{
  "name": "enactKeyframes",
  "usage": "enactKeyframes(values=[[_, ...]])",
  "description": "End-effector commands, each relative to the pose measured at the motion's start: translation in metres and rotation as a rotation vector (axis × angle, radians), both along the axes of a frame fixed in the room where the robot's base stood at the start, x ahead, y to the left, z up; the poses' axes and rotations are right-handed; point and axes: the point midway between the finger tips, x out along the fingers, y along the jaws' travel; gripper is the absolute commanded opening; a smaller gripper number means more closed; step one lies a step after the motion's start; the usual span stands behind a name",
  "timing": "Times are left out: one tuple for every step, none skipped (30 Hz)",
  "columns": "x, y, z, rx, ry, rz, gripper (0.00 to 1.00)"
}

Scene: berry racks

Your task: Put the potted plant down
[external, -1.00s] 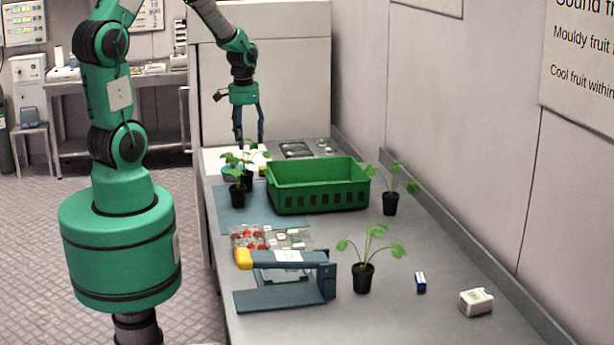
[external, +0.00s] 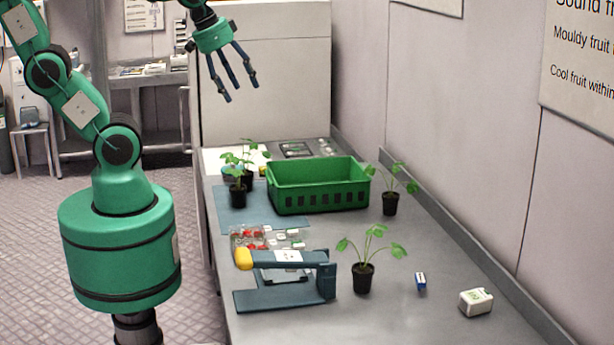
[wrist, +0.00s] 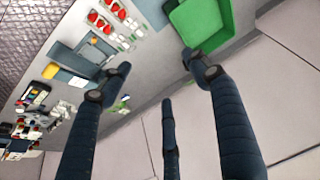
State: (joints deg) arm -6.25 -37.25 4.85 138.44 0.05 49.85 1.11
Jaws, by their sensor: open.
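My gripper (external: 233,78) is open and empty, raised high above the far end of the bench in the external view. Its spread fingers also show in the wrist view (wrist: 160,85), with nothing between them. Several potted plants in black pots stand upright on the bench. One plant (external: 238,197) is on the blue mat (external: 255,220) left of the green crate, with another plant (external: 250,178) close behind it, its pot partly hidden. A third plant (external: 390,203) stands right of the crate, and a fourth (external: 364,278) stands nearer the front.
The green crate (external: 315,200) sits mid-bench. Punnets with red berries (external: 250,238) lie in front of it. A blue device with a yellow end (external: 290,262), a small blue box (external: 421,282) and a white box (external: 476,302) are nearer. The bench's front right is mostly clear.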

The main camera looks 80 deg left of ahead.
Motion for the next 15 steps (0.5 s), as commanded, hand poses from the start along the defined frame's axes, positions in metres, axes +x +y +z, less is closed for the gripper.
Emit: enactKeyframes(values=[[-0.010,-0.011,0.006,0.000,-0.023,-0.027,0.62],[-0.015,-0.016,0.008,-0.001,-0.031,-0.039,0.62],[-0.021,-0.022,0.011,-0.001,-0.041,-0.053,0.62],[-0.025,-0.025,0.013,-0.001,-0.048,-0.061,0.62],[-0.029,-0.028,0.013,-0.003,-0.053,-0.069,0.62],[-0.032,-0.032,0.015,-0.003,-0.059,-0.078,0.62],[-0.034,-0.033,0.016,-0.004,-0.064,-0.082,0.62],[-0.036,-0.035,0.017,-0.004,-0.067,-0.085,0.62],[-0.038,-0.036,0.017,-0.005,-0.070,-0.089,0.62],[-0.039,-0.037,0.017,-0.006,-0.070,-0.091,0.62],[-0.040,-0.037,0.017,-0.005,-0.071,-0.092,0.62],[-0.040,-0.038,0.017,-0.006,-0.071,-0.093,0.62],[-0.040,-0.038,0.017,-0.006,-0.071,-0.093,0.62],[-0.040,-0.038,0.017,-0.006,-0.071,-0.093,0.62],[-0.040,-0.038,0.017,-0.006,-0.071,-0.093,0.62]])
